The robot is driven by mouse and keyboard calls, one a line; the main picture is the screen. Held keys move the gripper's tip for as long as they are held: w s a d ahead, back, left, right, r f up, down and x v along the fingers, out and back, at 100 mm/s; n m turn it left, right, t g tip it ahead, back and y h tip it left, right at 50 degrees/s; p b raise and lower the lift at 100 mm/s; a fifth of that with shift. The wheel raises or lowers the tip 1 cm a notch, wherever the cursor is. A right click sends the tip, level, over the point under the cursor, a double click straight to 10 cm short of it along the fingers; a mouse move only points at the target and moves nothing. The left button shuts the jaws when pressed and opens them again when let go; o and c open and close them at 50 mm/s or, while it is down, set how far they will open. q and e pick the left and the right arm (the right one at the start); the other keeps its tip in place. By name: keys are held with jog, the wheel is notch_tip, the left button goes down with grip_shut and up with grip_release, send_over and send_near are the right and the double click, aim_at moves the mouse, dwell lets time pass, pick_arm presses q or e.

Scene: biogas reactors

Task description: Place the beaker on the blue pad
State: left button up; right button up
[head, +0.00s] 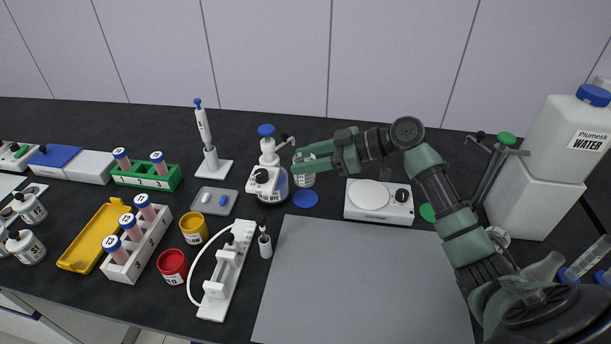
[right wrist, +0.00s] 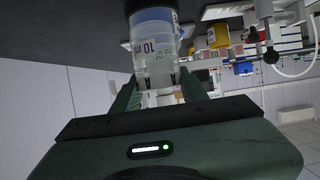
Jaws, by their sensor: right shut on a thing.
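A small clear beaker (head: 305,180) with white markings is in my right gripper (head: 297,166), whose green fingers close around its sides. In the right wrist view the beaker (right wrist: 153,72) sits between the fingertips (right wrist: 156,82). My left gripper is not in view.
A dispenser bottle with a blue cap (head: 267,178) stands close left of the beaker. A white hotplate stirrer (head: 379,201) stands to the right. A large grey mat (head: 362,285) lies clear in front. A white clamp stand (head: 226,270) and red jar (head: 172,267) are front left.

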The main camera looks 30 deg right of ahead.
aim_at(305, 178)
jog(key=shift+f, duration=0.8)
notch_tip(305, 178, down, 4)
jog(key=shift+r, duration=0.25)
jog(key=shift+f, duration=0.3)
jog(key=shift+f, duration=0.15)
jog(key=o, duration=1.4)
